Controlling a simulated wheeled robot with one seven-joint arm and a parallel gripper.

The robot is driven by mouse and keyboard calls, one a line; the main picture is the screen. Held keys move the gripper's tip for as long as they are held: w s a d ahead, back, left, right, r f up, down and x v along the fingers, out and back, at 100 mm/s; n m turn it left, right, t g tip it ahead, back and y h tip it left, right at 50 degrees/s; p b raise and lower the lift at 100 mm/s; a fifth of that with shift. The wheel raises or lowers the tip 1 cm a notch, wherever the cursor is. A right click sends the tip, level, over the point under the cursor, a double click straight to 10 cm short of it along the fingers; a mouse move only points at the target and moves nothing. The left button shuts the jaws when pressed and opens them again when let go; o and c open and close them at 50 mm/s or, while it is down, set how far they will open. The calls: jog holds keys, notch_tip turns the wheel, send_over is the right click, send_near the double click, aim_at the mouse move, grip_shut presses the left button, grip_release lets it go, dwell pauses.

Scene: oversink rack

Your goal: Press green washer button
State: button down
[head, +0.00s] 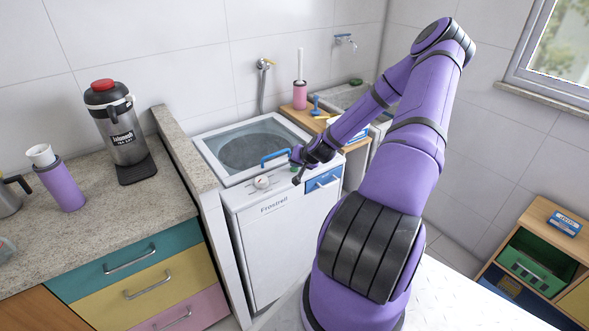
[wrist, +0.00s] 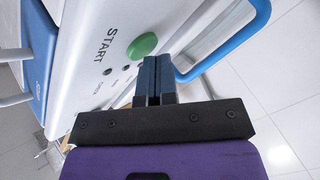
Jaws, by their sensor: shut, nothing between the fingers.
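The washer (head: 265,250) is a white top-loading machine with a glass lid, standing against the wall in the head view. Its round green button (wrist: 142,45) sits on the white panel beside the word START in the wrist view. My gripper (head: 297,178) is over the washer's front top edge in the head view. In the wrist view my gripper (wrist: 155,62) has its dark fingers shut together and empty. The fingertips lie just beside and below the green button in the picture; I cannot tell whether they touch the panel.
A blue lid handle (wrist: 235,45) curves close to the right of my fingers.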

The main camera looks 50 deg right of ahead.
dwell(0.4)
jog(key=shift+r, duration=0.5)
